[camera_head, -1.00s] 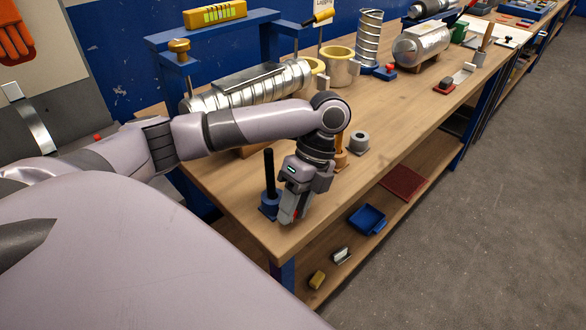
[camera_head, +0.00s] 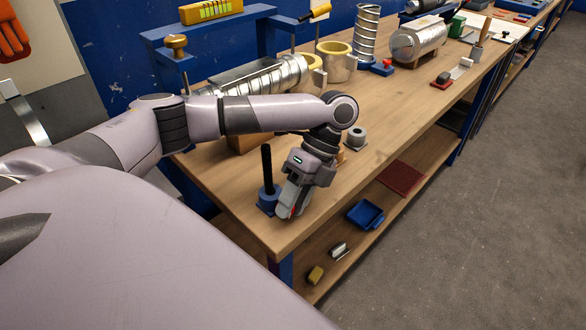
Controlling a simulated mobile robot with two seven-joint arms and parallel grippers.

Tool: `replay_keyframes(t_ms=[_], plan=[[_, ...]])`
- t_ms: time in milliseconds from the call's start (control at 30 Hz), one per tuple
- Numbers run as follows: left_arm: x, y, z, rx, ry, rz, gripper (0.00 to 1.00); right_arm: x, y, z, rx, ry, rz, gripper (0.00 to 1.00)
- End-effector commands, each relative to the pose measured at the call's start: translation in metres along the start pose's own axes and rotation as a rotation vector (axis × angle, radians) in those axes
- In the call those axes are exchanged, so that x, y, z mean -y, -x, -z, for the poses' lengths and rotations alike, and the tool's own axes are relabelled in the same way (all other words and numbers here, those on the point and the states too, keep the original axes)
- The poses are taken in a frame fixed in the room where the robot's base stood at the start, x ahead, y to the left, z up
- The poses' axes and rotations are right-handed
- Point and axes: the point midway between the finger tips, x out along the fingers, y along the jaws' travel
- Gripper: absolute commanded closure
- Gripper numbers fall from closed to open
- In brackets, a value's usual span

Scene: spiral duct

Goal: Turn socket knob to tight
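A blue socket (camera_head: 267,204) stands at the near corner of the workbench with an upright black rod (camera_head: 267,168) in it. My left gripper (camera_head: 286,211) points down close to the right side of this socket, its fingers overlapping the socket's edge in the picture. A small red spot shows at the fingers; I cannot tell whether it belongs to the gripper or to a knob. No knob is clearly visible on this socket. Whether the fingers touch anything or are open cannot be told. My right gripper is not in view.
A brass knob (camera_head: 175,44) sits on a blue frame (camera_head: 160,66) at the back left. A spiral duct (camera_head: 265,76) lies behind my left arm. A grey ring-shaped part (camera_head: 356,138) stands right of my wrist. A lower shelf holds a blue tray (camera_head: 366,214).

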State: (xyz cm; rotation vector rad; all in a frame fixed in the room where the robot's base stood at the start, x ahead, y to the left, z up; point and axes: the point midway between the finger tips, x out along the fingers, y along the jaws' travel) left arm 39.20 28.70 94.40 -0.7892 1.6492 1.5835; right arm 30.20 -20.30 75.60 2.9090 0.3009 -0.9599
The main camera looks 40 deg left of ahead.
Motion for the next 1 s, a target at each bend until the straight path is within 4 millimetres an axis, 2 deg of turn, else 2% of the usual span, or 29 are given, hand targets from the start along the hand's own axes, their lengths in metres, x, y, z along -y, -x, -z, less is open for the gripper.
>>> replay_keyframes(t_ms=[33,67,633,1000], plan=[[-0.0001,0.001,-0.0002,0.0,0.0,0.002,0.48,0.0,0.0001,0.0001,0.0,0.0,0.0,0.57],[-0.0001,0.0009,-0.0002,0.0,0.0,0.002,0.42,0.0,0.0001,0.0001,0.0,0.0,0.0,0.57],[-0.0005,-0.0017,0.0005,-0.001,-0.002,0.016,0.42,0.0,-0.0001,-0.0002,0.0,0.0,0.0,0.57],[-0.0038,-0.0025,0.0006,-0.002,-0.003,0.168,0.42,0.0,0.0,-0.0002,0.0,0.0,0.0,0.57]])
